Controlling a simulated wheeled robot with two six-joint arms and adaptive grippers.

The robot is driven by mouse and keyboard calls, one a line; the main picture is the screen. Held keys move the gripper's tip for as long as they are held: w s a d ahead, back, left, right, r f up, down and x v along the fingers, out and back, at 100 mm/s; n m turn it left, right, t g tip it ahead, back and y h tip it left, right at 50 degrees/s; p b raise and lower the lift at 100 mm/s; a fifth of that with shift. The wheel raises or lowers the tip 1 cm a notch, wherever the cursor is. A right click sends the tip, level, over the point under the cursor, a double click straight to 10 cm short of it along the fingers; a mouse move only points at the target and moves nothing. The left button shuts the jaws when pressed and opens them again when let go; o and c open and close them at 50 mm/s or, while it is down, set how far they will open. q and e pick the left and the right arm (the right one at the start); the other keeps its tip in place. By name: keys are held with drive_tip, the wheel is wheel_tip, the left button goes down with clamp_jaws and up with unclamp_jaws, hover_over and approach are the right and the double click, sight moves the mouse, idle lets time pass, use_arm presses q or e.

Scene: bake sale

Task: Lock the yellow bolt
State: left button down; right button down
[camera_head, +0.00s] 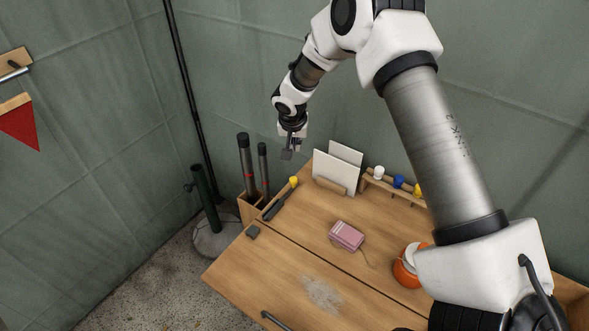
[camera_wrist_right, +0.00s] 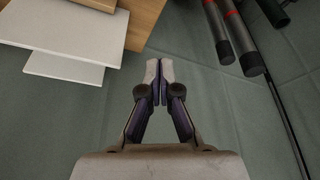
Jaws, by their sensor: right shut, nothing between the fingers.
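A yellow knob (camera_head: 293,181) sits at the far end of a dark bar (camera_head: 279,199) near the left edge of the wooden table. Another yellow knob (camera_head: 418,189) is at the right end of a row on a wooden rail, partly hidden by my arm. I cannot tell which one is the bolt, or its lock state. My right gripper (camera_head: 287,153) is raised at the back, above and beyond the dark bar. It is shut and empty; its fingertips meet in the right wrist view (camera_wrist_right: 159,75). My left gripper is out of view.
White cards (camera_head: 334,168) stand in a wooden holder beside a white knob (camera_head: 378,172) and blue knob (camera_head: 398,181). Dark tubes (camera_head: 245,160) stand in a box at the left. A pink box (camera_head: 346,235) and orange round object (camera_head: 405,273) lie on the table (camera_head: 240,275).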

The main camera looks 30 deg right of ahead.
drive_tip(key=p+x, duration=0.2)
drive_tip(key=x, duration=0.7)
drive_tip(key=shift+s+a+f+p, duration=0.3)
drive_tip(key=shift+s+a, duration=0.2)
drive_tip(key=shift+s, duration=0.1)
drive_tip(key=shift+s+a+f+p, duration=0.3)
drive_tip(key=shift+s+a, duration=0.2)
drive_tip(key=shift+s, duration=0.05)
drive_tip(key=shift+s+a, duration=0.3)
drive_tip(key=shift+s, duration=0.05)
drive_tip(key=shift+w+f, duration=0.1)
drive_tip(key=shift+f, duration=0.05)
